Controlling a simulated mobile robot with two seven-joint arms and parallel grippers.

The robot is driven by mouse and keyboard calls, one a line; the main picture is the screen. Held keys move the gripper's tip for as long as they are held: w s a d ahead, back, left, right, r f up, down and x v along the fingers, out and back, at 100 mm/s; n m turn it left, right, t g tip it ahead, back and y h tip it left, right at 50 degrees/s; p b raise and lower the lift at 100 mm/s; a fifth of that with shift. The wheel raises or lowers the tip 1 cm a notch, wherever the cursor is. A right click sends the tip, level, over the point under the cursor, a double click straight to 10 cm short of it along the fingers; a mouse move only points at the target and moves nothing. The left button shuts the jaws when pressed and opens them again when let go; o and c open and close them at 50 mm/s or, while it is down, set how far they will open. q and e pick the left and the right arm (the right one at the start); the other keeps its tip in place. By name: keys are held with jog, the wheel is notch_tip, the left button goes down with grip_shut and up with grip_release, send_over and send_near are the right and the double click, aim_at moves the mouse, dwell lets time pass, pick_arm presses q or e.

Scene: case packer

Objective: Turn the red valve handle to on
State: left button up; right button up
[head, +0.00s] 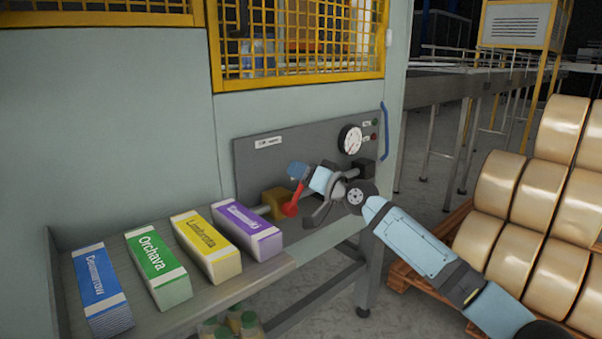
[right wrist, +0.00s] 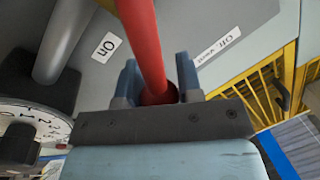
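The red valve handle (head: 290,208) is on the grey panel above the shelf, beside a yellow block. My right gripper (head: 308,176) is at the upper end of the handle. In the right wrist view the red handle (right wrist: 147,40) runs down between the two blue-grey fingers of the right gripper (right wrist: 160,82), and its dark end fills the gap between them. The fingers look shut on it. My left gripper is out of view.
The grey panel (head: 250,165) carries a round gauge (head: 350,139) and small buttons. Purple (head: 247,230), yellow (head: 207,247), green (head: 159,268) and blue (head: 101,288) cartons lie on the shelf. Large tan rolls (head: 485,240) on pallets stand at right.

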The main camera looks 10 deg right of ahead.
jog(key=o, duration=0.4)
jog(key=shift+s+d, duration=0.3)
jog(key=shift+d, duration=0.05)
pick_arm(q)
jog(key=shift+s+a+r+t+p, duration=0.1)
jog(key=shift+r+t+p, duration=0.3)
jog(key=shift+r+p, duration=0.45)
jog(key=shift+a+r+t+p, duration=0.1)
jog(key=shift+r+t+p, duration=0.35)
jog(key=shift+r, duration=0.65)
pick_arm(e)
jog(key=shift+v, duration=6.5)
